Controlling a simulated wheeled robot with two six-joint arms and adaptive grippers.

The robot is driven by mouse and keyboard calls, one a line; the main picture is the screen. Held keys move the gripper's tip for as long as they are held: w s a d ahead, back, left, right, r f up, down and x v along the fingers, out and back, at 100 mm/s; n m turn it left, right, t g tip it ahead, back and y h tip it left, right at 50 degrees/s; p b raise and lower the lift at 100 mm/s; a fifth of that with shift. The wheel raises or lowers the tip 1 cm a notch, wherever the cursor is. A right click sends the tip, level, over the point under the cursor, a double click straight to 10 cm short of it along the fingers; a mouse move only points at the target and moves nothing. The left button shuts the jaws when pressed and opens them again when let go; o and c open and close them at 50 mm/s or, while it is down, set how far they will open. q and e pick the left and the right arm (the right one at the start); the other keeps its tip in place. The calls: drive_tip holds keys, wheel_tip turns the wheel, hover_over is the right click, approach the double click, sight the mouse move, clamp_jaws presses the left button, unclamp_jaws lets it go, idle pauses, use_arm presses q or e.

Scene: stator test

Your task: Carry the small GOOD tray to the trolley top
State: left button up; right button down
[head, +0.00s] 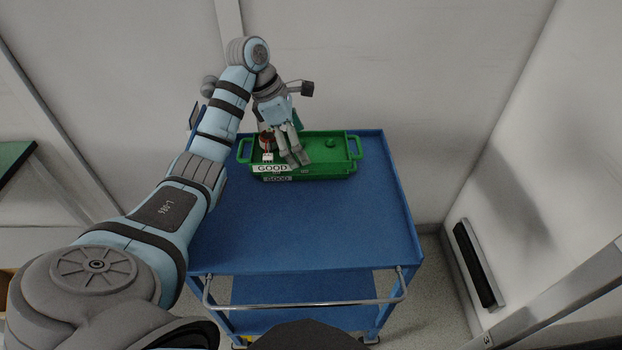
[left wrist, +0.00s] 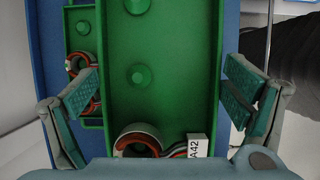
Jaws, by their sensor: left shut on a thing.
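The green GOOD tray (head: 315,171) is at the far end of the blue trolley top (head: 310,225), upright; I cannot tell whether it rests fully on it. It has end handles and two GOOD labels on its near side. My left gripper (head: 297,159) reaches down into the tray's area from above. In the left wrist view its padded fingers (left wrist: 158,98) stand on either side of the tray's main trough (left wrist: 180,60), shut on the tray. A copper-wound stator (head: 266,141) lies at the tray's left end. My right gripper is not in view.
Another wound part (left wrist: 82,65) lies in a narrow green section left of the trough. The trolley top is clear in front of the tray, up to the metal push handle (head: 305,305). Walls stand close behind and right. A green-topped table (head: 14,158) is far left.

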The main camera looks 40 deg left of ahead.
use_arm(q)
drive_tip(key=b, duration=1.2)
hover_over(304, 208)
drive_tip(key=s+a, duration=0.1)
wheel_tip(304, 208, down, 12)
wheel_tip(304, 208, down, 8)
drive_tip(key=shift+a+r, duration=0.15)
drive_tip(key=shift+r, duration=0.05)
drive_tip(key=shift+f, duration=0.1)
drive_tip(key=o, duration=1)
drive_tip(key=shift+c, duration=0.2)
